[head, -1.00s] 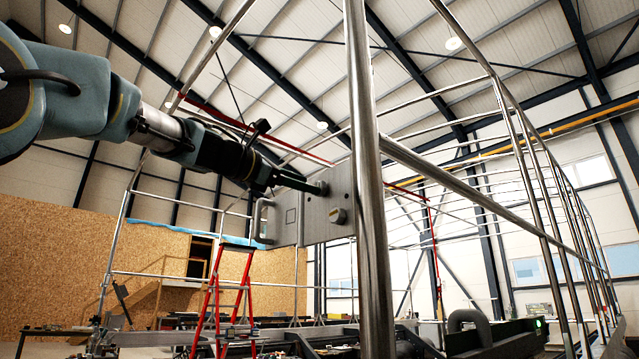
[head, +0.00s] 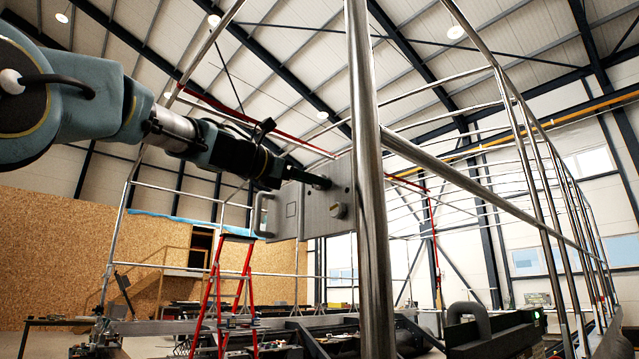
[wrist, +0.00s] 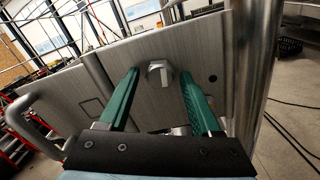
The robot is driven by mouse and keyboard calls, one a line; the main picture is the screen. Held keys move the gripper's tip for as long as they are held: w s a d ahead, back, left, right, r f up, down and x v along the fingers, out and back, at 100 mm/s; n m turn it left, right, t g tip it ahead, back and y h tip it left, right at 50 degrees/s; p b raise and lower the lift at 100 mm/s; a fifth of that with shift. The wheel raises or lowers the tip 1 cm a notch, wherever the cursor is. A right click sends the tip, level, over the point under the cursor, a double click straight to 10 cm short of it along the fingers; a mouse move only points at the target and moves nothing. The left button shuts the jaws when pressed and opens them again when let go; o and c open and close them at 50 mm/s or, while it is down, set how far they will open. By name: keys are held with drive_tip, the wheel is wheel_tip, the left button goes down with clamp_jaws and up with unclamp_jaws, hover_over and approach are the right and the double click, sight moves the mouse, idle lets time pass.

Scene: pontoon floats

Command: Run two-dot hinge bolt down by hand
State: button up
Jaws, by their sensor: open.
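A grey metal hinge plate (head: 313,207) stands behind a thick upright post in the head view. My gripper (head: 323,182) reaches its upper part from the left and covers what is there. In the wrist view, my two green fingers (wrist: 160,88) are open. A hex bolt head (wrist: 160,73) with a pale bar on its face shows between them on the plate, with a gap on both sides. Another round bolt head (head: 338,210) shows lower on the plate in the head view. I cannot make out any dot marks.
A bar handle (head: 262,214) sits on the plate's left side. The shiny post (head: 366,180) stands close right of the plate, with sloping rails (head: 470,185) beyond. A red stepladder (head: 235,285) stands below left. A small dark hole (wrist: 212,78) lies right of the fingers.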

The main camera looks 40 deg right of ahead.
drive_tip(key=n, duration=0.8)
drive_tip(key=shift+c, duration=0.2)
clamp_jaws()
drive_tip(key=m+b, duration=0.4)
drive_tip(key=m, duration=0.7)
drive_tip(key=shift+m, duration=0.3)
drive_tip(key=shift+b, duration=0.35)
